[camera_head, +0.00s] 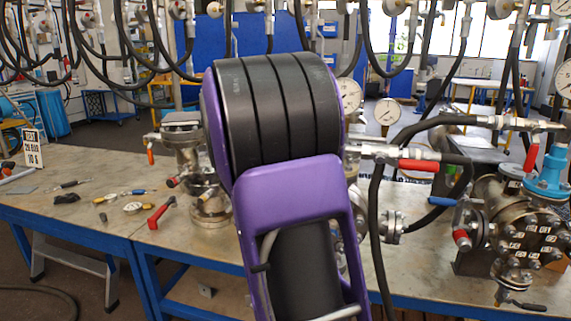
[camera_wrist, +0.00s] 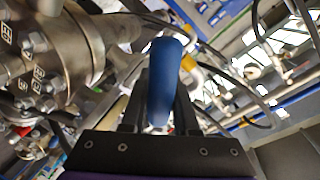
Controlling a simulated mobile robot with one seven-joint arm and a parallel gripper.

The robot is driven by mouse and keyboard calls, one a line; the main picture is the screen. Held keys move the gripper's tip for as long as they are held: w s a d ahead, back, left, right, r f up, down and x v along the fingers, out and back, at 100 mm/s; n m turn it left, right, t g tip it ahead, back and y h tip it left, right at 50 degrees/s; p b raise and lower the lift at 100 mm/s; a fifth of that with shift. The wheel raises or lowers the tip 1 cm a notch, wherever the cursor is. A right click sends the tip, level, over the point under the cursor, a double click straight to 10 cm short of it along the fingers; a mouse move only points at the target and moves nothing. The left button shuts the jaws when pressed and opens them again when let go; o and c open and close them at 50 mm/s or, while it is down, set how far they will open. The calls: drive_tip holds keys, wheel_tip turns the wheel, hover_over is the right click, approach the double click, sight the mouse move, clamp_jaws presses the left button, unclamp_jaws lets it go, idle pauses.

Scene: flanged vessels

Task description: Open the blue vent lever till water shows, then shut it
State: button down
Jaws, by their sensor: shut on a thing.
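The blue vent lever (camera_wrist: 165,75) shows in the wrist view as a blue rounded handle. It stands between the two dark fingers of my gripper (camera_wrist: 160,108), which is shut on it. A steel flanged vessel (camera_wrist: 85,45) with bolts and small white tags is just left of the lever in the wrist view. In the head view my purple and black arm fills the middle and hides my gripper and the blue lever. I see no water in either view.
A workbench (camera_head: 70,205) runs across the head view. A red-handled tool (camera_head: 160,213) and small parts lie on its left. A flanged vessel (camera_head: 530,235) with a blue fitting (camera_head: 549,175) stands at the right. Black hoses hang above and loop beside my arm.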

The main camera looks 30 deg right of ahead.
drive_tip(key=c, duration=0.9)
unclamp_jaws()
drive_tip(key=shift+c, duration=0.2)
drive_tip(key=shift+a, duration=0.15)
drive_tip(key=p+v, duration=0.1)
drive_tip(key=v, duration=1.6)
drive_tip(key=shift+p, duration=0.4)
drive_tip(key=shift+a, duration=0.1)
